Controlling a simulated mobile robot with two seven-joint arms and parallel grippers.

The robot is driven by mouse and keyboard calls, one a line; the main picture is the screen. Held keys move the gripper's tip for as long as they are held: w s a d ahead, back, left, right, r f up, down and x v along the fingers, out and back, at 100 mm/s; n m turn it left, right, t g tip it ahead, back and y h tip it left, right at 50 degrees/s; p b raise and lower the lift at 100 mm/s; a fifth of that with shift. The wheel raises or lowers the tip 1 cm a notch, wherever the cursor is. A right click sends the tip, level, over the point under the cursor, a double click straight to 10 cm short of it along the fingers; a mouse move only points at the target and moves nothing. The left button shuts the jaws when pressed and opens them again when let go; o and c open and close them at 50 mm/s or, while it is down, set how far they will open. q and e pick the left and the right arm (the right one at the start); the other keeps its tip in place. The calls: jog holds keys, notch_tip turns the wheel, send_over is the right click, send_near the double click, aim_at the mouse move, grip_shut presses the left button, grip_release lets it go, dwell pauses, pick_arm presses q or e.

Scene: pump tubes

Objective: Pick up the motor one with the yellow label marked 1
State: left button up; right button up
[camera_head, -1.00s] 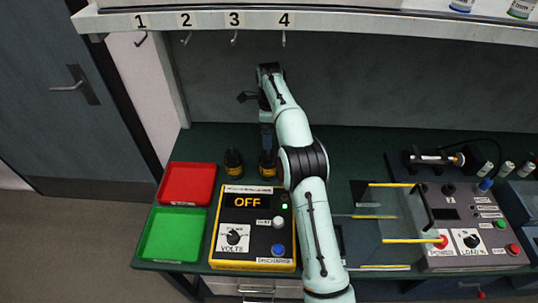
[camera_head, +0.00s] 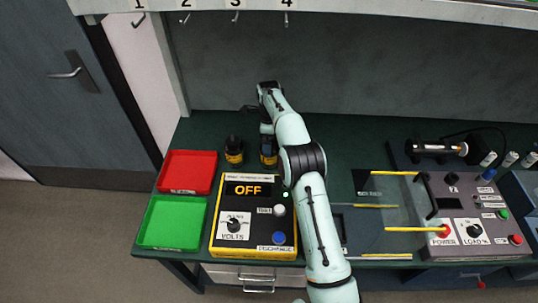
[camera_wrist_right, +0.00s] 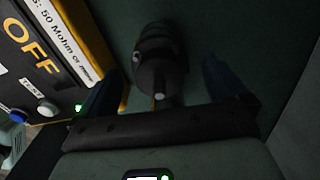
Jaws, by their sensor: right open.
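Two black motors with yellow labels stand upright on the dark green bench in the head view: a left motor (camera_head: 233,151) and a right motor (camera_head: 269,155). The label numbers are too small to read. My right gripper (camera_head: 267,132) points down at the right motor, partly covering its top. In the right wrist view a dark motor (camera_wrist_right: 161,74) with a short shaft lies between the two spread fingers of my right gripper (camera_wrist_right: 165,82). Gaps show on both sides, so the gripper is open and not holding it. My left gripper is out of view.
A yellow-edged tester box (camera_head: 255,215) reading OFF is close in front of the motors. A red tray (camera_head: 187,190) and a green tray (camera_head: 172,222) are to the left. A power and load panel (camera_head: 468,215) is to the right. The bench behind the motors is clear.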

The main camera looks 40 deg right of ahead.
jog(key=shift+s+f, duration=0.2)
jog(key=shift+f, duration=0.85)
jog(key=shift+r, duration=0.1)
jog(key=shift+w, duration=0.1)
grip_shut()
jog(key=shift+w+r, duration=0.1)
jog(key=shift+r, duration=0.1)
jog(key=shift+d+r, duration=0.1)
